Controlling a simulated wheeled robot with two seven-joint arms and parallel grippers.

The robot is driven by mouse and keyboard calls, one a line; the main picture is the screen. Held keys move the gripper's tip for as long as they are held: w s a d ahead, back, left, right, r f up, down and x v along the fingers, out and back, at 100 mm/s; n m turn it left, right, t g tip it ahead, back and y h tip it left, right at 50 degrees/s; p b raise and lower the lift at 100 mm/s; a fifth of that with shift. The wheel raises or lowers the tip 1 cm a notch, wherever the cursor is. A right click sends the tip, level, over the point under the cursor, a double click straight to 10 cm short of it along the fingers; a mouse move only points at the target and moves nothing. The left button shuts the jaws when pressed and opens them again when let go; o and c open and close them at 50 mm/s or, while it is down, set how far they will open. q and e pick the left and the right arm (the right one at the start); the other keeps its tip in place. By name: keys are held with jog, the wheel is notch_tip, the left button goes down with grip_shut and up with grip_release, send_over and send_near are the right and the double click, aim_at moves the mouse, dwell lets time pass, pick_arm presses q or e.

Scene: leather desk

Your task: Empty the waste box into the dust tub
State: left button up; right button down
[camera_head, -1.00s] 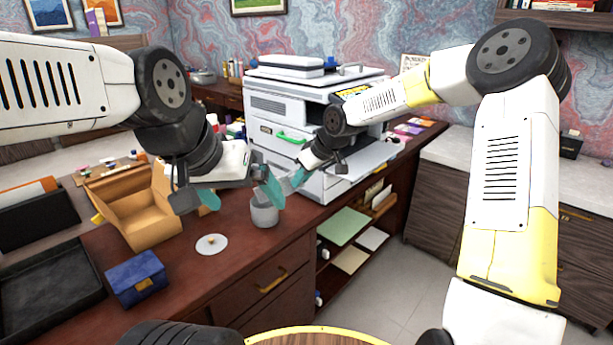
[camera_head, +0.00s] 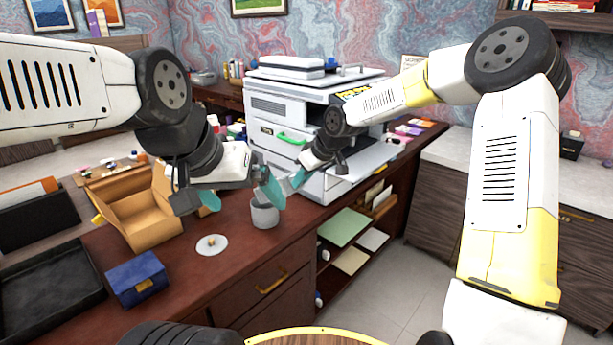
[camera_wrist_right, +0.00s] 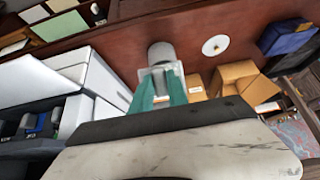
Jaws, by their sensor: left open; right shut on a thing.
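The dust tub, a small grey round cup (camera_head: 265,215), stands upright on the desk near its front edge. It also shows in the right wrist view (camera_wrist_right: 160,54). My right gripper (camera_head: 297,178) is shut on a small pale, see-through box, which I take as the waste box (camera_wrist_right: 161,76). The box is just above and beside the tub's rim; whether it touches the rim and what is inside it I cannot tell. My left gripper (camera_head: 238,194) is open and empty, with one teal finger close to the tub in the head view.
A white disc (camera_head: 212,245) lies in front of the tub. A blue box (camera_head: 137,279), an open cardboard box (camera_head: 145,218) and a black tray (camera_head: 45,290) are to the left. A printer (camera_head: 290,110) stands behind my right gripper.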

dwell(0.3)
jog(key=shift+w+a+r+g+h, duration=0.6)
jog(key=shift+w+a+r+h, duration=0.1)
jog(key=shift+a+r, duration=0.15)
jog(key=shift+r, duration=0.1)
dwell(1.1)
jog(key=shift+w+a+r+g+h, duration=0.6)
jog(key=shift+w+a+r+h, duration=0.3)
jog(key=shift+a, duration=0.25)
dwell(4.5)
